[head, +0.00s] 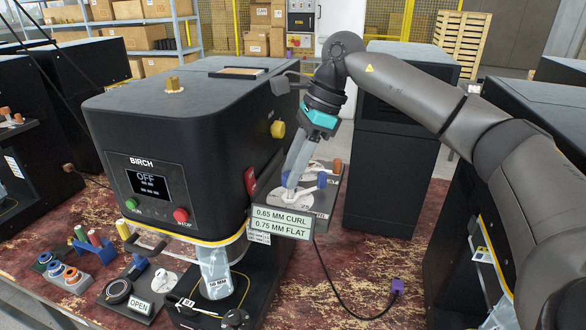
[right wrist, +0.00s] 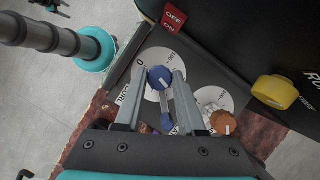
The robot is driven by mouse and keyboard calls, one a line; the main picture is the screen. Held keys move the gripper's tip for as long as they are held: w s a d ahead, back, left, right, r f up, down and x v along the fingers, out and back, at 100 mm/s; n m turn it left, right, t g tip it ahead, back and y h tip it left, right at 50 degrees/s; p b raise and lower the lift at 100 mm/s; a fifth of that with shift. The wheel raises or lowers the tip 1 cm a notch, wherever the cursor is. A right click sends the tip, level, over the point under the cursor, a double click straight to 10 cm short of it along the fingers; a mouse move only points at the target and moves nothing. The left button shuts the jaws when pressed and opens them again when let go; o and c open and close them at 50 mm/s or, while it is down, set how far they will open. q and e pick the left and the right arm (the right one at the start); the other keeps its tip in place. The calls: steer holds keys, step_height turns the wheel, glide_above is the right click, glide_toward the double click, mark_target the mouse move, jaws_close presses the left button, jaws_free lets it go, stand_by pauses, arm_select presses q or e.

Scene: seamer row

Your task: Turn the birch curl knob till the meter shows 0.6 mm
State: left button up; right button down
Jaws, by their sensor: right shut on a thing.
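The birch machine (head: 160,130) stands on the bench with a dark screen (head: 150,178) that reads OFF above smaller digits too small to read. The blue curl knob (right wrist: 160,77) sits on a white round dial marked CURL (right wrist: 150,92). My right gripper (right wrist: 164,74) is shut on this knob from above, one finger on each side. In the head view my right gripper (head: 293,178) reaches down to the control plate at the machine's right side. A sign (head: 282,222) reads 0.65 MM CURL and 0.75 MM FLAT.
An orange knob (right wrist: 222,122) on its own dial is close beside the right finger. A green-and-red-button panel (head: 155,205) is on the machine's front.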

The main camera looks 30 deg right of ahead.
steer(key=shift+m, duration=0.3)
steer(key=c, duration=0.5)
jaws_free()
steer(key=shift+r, duration=0.1)
steer(key=p+v, duration=0.1)
steer(key=v, duration=1.4)
steer(key=shift+s+a, duration=0.15)
